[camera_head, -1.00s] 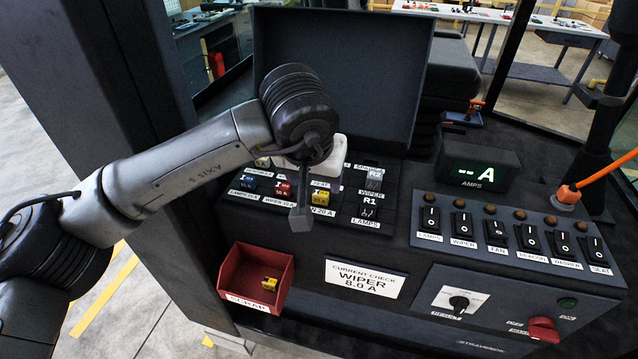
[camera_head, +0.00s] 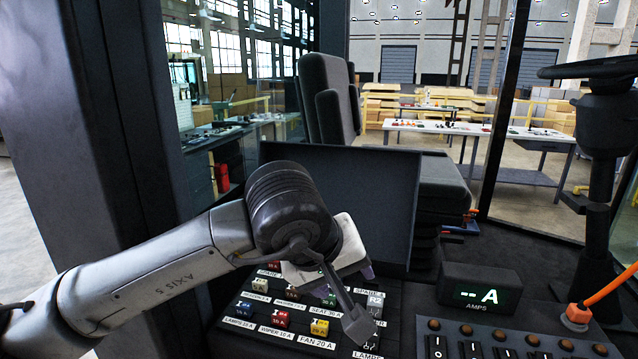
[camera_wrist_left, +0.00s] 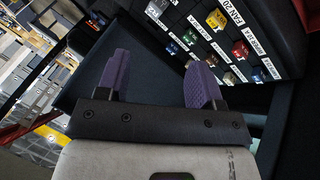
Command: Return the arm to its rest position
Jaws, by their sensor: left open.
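My left arm comes in from the left in the head view. Its gripper (camera_head: 357,272) is over the back of the fuse panel (camera_head: 235,335), mostly hidden behind my wrist. In the left wrist view the two purple fingers (camera_wrist_left: 155,82) are spread apart with nothing between them. The panel's fuses show beyond the fingers: a yellow fuse (camera_head: 319,328), a red fuse (camera_head: 281,319) and a blue fuse (camera_head: 244,308), each seated above its label. My right gripper is in neither view.
The raised dark lid (camera_head: 375,200) stands behind the panel, close to my wrist. The amps display (camera_head: 482,293) reads "-- A" at the right. A row of black switches (camera_head: 470,350) is in front of it. A dark pillar (camera_head: 110,130) stands at the left.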

